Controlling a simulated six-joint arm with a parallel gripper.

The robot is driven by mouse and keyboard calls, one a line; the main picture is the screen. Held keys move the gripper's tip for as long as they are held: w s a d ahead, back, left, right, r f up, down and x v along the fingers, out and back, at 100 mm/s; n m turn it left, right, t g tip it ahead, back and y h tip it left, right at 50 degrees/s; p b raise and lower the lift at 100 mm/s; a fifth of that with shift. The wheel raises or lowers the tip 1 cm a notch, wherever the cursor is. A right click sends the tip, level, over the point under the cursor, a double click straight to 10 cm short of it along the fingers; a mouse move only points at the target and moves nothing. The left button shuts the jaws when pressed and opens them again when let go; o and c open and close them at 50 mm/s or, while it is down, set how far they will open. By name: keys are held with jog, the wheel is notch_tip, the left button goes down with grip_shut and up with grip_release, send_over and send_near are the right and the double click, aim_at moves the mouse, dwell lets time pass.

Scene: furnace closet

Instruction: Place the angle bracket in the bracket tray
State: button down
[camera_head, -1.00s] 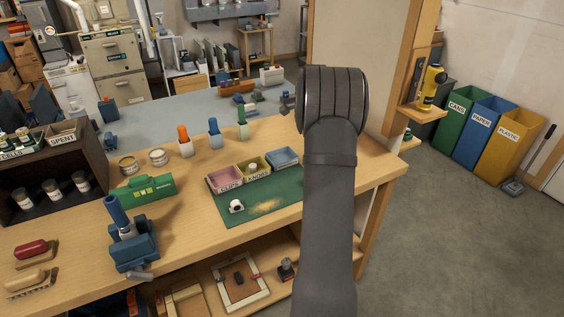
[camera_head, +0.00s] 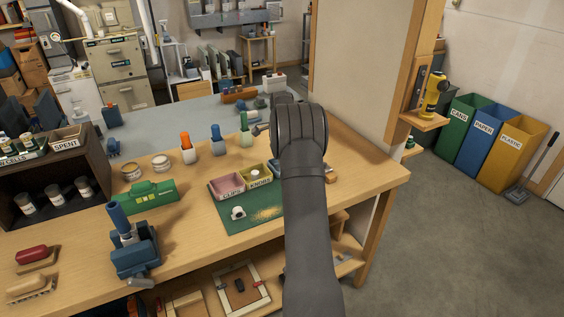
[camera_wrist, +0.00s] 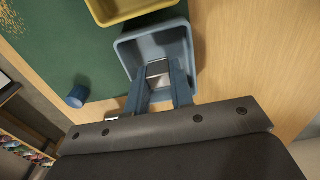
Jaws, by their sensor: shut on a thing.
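In the wrist view, my gripper (camera_wrist: 160,74) is shut on a small shiny metal piece, taken as the angle bracket (camera_wrist: 157,68). The fingertips and the piece are over the blue tray (camera_wrist: 129,52); I cannot tell whether the piece touches its floor. No label shows on this tray, but it stands in the row with the pink CLIPS tray (camera_head: 228,186) and the yellow KNOBS tray (camera_head: 256,176). In the head view my arm hides the gripper, the bracket and most of the blue tray.
The trays stand at the back of a green mat (camera_head: 240,221) on the wooden bench. A small white round object (camera_head: 238,213) is on the mat. A blue cylinder (camera_wrist: 76,97) is beside the blue tray. A green box (camera_head: 151,197) and blue vise (camera_head: 133,250) stand left.

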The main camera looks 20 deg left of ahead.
jog(key=shift+f, duration=1.25)
jog(key=shift+f, duration=0.15)
jog(key=c, duration=1.3)
grip_release()
jog(key=shift+o, duration=0.2)
notch_tip(320, 180, up, 12)
jog(key=shift+r, duration=0.15)
notch_tip(320, 180, down, 12)
jog(key=shift+f, duration=0.2)
jog(key=shift+r, duration=2)
